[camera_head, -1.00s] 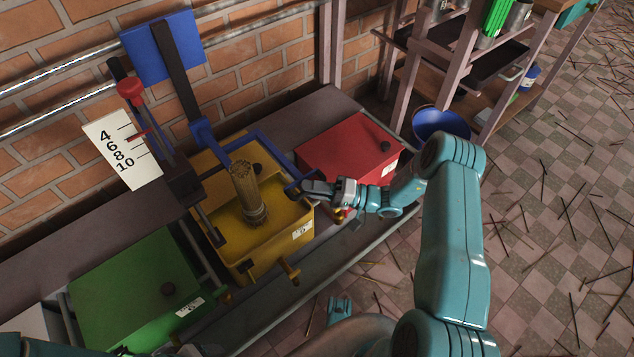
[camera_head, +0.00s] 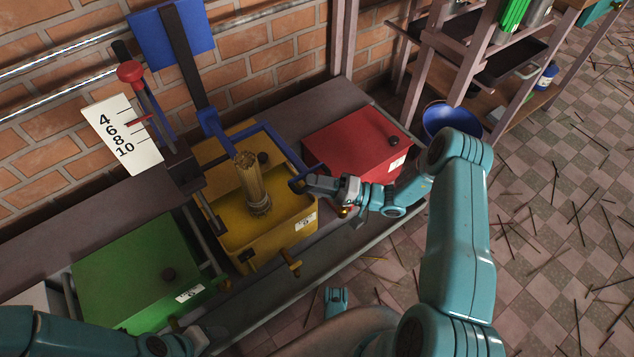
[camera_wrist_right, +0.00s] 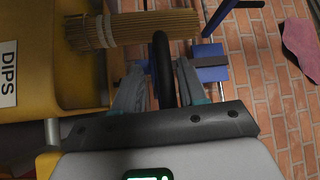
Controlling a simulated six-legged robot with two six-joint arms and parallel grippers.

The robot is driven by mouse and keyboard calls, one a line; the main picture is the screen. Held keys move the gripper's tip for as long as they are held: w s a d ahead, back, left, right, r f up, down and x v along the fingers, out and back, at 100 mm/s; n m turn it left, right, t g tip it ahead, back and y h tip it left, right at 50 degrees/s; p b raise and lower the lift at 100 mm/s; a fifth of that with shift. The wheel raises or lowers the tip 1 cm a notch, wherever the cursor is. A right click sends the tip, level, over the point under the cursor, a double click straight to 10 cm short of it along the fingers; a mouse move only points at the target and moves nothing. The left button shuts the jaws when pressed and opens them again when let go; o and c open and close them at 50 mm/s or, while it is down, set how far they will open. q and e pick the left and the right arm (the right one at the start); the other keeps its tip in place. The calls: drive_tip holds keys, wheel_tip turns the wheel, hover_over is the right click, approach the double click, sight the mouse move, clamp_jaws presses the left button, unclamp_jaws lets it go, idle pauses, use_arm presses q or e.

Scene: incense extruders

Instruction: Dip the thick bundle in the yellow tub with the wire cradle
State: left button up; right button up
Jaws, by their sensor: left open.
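The yellow tub (camera_head: 258,239) stands in the middle of the bench. The thick bundle (camera_head: 249,180) of tan sticks stands slightly tilted inside it, bound near its lower end; its foot is hard to make out. The blue wire cradle (camera_head: 283,146) has a bar running over the tub to my right gripper (camera_head: 310,187). In the right wrist view a dark handle (camera_wrist_right: 163,68) lies between this gripper's fingers, which look closed on it, beside the bundle (camera_wrist_right: 135,28). My left gripper (camera_head: 205,340) is open and empty at the front left, below the green tub.
A green lidded tub (camera_head: 135,265) stands left and a red lidded tub (camera_head: 357,145) right. A numbered scale (camera_head: 124,136) and a red-knobbed lever (camera_head: 131,72) stand behind. A shelf and a blue bowl (camera_head: 450,122) are at right. Sticks litter the floor.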

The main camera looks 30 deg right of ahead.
drive_tip(key=shift+d, duration=0.1)
drive_tip(key=shift+s+d+r, duration=0.1)
drive_tip(key=shift+s+d, duration=0.05)
drive_tip(key=shift+d, duration=0.1)
drive_tip(key=p+v, duration=0.2)
drive_tip(key=v, duration=1.3)
drive_tip(key=shift+s+d, duration=0.15)
drive_tip(key=shift+s, duration=0.15)
idle(4.3)
